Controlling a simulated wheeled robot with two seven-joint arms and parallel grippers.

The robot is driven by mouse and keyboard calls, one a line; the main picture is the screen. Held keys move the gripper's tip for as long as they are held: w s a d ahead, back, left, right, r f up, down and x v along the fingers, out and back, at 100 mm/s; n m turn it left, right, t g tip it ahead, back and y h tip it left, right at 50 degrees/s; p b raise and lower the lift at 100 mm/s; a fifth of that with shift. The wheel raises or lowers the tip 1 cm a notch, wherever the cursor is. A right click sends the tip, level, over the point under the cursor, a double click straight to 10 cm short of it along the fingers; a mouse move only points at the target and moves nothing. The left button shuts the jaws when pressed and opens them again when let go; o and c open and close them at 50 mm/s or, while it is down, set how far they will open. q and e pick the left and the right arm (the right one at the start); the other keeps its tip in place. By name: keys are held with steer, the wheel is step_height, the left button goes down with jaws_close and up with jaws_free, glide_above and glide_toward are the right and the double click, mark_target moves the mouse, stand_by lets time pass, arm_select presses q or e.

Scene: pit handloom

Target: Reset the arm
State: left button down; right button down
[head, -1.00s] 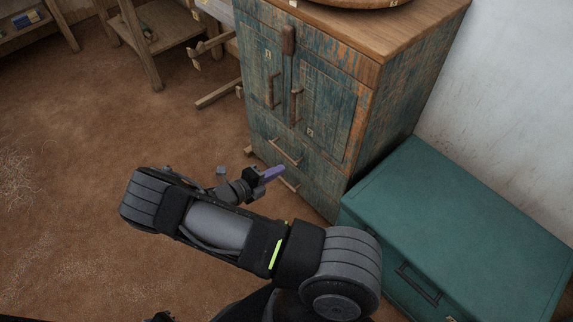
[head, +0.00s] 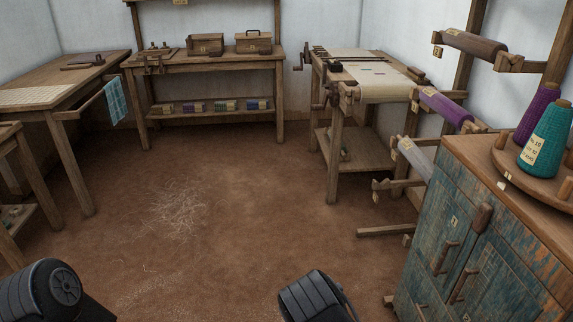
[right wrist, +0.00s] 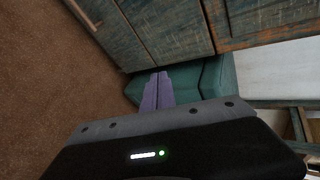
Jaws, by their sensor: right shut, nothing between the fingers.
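My right gripper (right wrist: 157,92) shows in the right wrist view, its purple fingers together with nothing between them. Beyond its fingers is the teal chest (right wrist: 210,78), and the worn blue-green cabinet (right wrist: 160,30) is above it in the picture. Whether the fingers touch anything there cannot be told, but no contact shows. In the head view only dark links of my arms show at the bottom left and bottom middle. My left gripper is not in any current view.
The blue-green cabinet (head: 455,240) stands close on the right, with thread cones (head: 547,140) on a round wooden tray (head: 503,160). A roller rack (head: 470,42) and a loom table (head: 333,130) stand behind it. A workbench (head: 210,62) is at the back. The brown floor (head: 230,220) is open in the middle.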

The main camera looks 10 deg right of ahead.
steer(key=s+a+f+m+g+y, duration=0.2)
steer(key=s+a+f+m+y, duration=0.4)
steer(key=s+a, duration=0.25)
steer(key=s+a+m+y, duration=0.5)
steer(key=a+m, duration=0.6)
steer(key=a, duration=0.1)
steer(key=w+a+r+m+t+y, duration=0.2)
steer(key=a+r+m, duration=0.1)
steer(key=a+m, duration=0.3)
steer(key=w+a+r+m+t+y, duration=0.2)
steer(key=a+r+m+t, duration=0.15)
steer(key=m, duration=0.45)
step_height(320, 180, up, 16)
steer(key=w+a+m+p, duration=0.1)
steer(key=m+p, duration=0.1)
steer(key=p, duration=1.3)
steer(key=shift+f, duration=0.15)
steer(key=shift+a, duration=0.1)
steer(key=shift+a, duration=0.1)
